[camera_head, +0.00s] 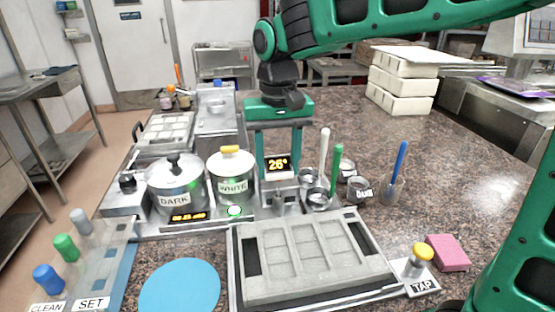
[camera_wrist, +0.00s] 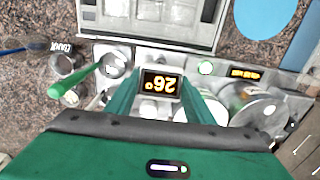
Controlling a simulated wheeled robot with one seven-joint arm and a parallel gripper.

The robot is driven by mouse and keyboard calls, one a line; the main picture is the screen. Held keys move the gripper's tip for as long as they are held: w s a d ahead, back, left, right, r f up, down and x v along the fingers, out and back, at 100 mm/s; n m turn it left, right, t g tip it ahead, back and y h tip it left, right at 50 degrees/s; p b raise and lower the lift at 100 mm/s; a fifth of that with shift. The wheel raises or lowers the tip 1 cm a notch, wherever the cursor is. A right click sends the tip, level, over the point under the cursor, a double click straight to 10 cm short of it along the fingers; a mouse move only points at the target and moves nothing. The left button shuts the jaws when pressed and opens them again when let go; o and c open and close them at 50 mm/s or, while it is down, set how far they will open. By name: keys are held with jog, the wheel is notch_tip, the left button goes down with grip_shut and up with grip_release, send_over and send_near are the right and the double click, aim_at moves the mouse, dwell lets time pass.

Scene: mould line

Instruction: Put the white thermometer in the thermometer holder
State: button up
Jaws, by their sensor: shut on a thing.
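The white thermometer (camera_head: 277,167) has a dark display reading 26° in orange digits. My gripper (camera_head: 284,172) is shut on it, with one green finger on each side of the display. The thermometer is upright. In the wrist view its display (camera_wrist: 160,82) shows between the fingertips of my gripper (camera_wrist: 163,97). A small grey metal block (camera_head: 279,196) is directly below the display, right of the WHITE pot; it may be the thermometer holder. I cannot tell whether the thermometer's lower end is in it or above it.
The lidded WHITE pot (camera_head: 231,178) and DARK pot (camera_head: 175,186) stand left. Cups with upright white (camera_head: 324,150), green (camera_head: 336,168) and blue (camera_head: 399,165) sticks stand right. A grey mould (camera_head: 312,292) lies in front.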

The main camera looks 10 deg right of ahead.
aim_at(278, 179)
jog(key=shift+f, duration=2.05)
jog(key=o, duration=1.5)
jog(key=shift+o, duration=0.2)
jog(key=shift+r, duration=3.4)
